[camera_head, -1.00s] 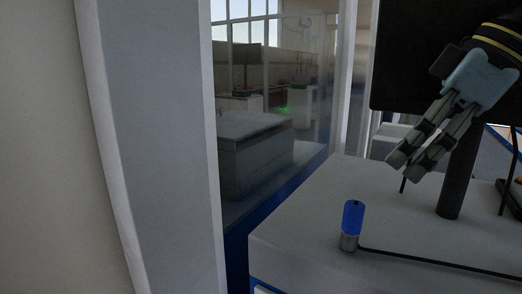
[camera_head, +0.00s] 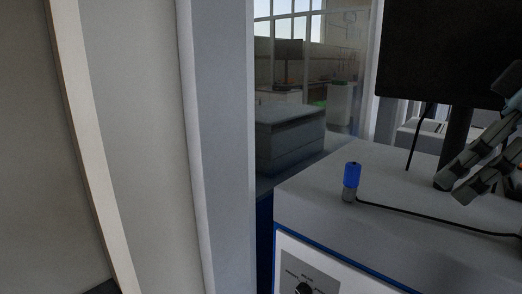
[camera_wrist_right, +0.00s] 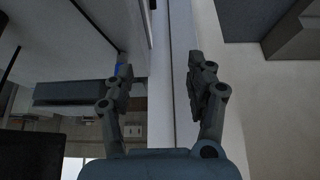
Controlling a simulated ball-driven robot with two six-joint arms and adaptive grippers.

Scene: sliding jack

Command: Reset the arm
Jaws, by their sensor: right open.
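My right gripper (camera_head: 452,188) is at the right edge of the head view, in front of the black monitor stand and over the grey cabinet top. In the right wrist view its two fingers (camera_wrist_right: 160,75) are spread apart with nothing between them. A blue-topped cylinder with a metal base (camera_head: 351,176) stands upright on the cabinet near its left edge, apart from the gripper. A bit of blue shows beside the left finger in the wrist view. My left gripper is not in view.
The grey cabinet (camera_head: 320,212) has a dark knob (camera_head: 304,288) on its front. A black cable (camera_head: 420,216) runs over its top from the cylinder. A black monitor (camera_head: 440,50) stands behind. A white upright panel (camera_head: 225,150) fills the middle left.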

